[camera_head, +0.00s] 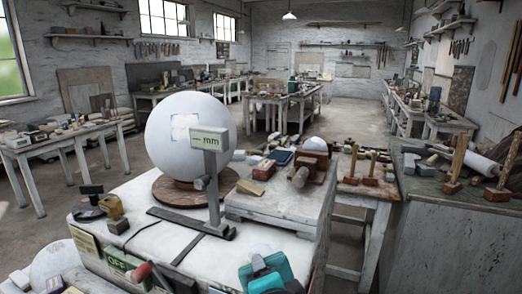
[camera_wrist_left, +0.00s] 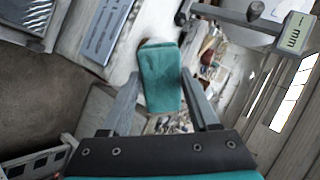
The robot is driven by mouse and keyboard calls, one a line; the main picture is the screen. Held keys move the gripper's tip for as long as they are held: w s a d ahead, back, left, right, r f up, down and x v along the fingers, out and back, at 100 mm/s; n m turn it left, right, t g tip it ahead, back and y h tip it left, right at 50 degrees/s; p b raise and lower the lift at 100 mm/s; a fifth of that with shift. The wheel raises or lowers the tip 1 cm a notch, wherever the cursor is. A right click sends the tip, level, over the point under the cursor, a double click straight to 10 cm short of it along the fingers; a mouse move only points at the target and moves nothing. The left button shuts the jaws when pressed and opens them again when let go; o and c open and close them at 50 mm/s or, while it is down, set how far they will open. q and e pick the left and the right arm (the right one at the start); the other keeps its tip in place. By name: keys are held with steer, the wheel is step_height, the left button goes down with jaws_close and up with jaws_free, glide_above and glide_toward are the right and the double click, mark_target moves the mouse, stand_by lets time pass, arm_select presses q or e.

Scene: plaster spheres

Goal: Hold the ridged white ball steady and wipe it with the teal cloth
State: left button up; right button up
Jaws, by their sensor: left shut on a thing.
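A large white ball (camera_head: 190,135) with a paler square patch rests on a round wooden turntable (camera_head: 170,191). A small white ball (camera_head: 315,144) sits by a wooden clamp, and another pale ball (camera_head: 52,262) is at the lower left. I cannot make out ridges clearly on any of them. My left gripper (camera_wrist_left: 160,95) is shut on the teal cloth (camera_wrist_left: 160,75), which hangs between its fingers in the left wrist view. My right gripper is not in view.
A post-mounted gauge marked "mm" (camera_head: 209,141) stands right in front of the large ball. A pale block (camera_head: 262,207) carries the wooden clamp (camera_head: 300,172). Wooden mallets (camera_head: 371,166) stand at the right. The white bench top (camera_head: 165,235) has some clear room in front.

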arm_select(q)
steer(key=shift+x, duration=2.5)
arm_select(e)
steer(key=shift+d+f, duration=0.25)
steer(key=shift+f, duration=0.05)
arm_select(q)
steer(key=shift+f, duration=0.1)
